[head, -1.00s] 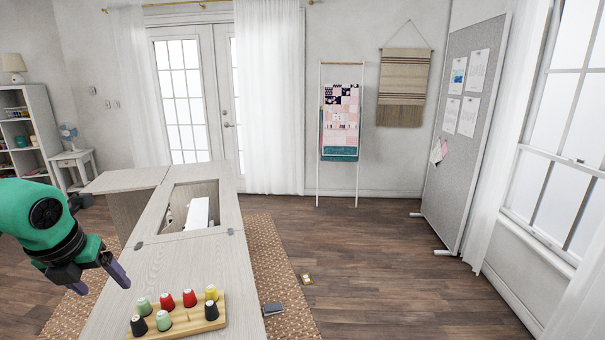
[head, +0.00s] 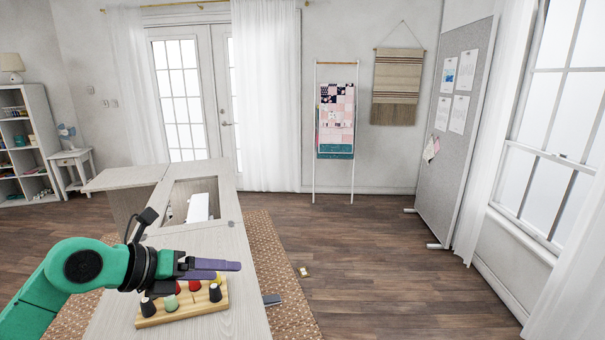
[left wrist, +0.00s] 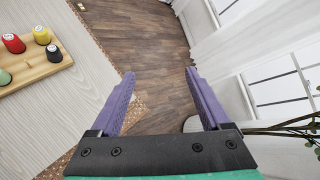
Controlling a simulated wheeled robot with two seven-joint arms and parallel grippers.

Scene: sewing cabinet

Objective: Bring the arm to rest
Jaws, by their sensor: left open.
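My left gripper (head: 218,268) comes in from the left in the head view. Its purple fingers point right, above the sewing cabinet top and partly in front of the spool rack. In the left wrist view the fingers (left wrist: 160,95) stand apart with nothing between them, so it is open and empty. The green arm (head: 75,270) is stretched out over the cabinet's left side. My right gripper is in neither view.
The wooden rack (head: 190,312) with several thread spools stands on the pale cabinet (head: 240,315). A white sewing machine (head: 199,207) sits in the cabinet's opening. A grey foot pedal (head: 271,300) lies on the rug beside it.

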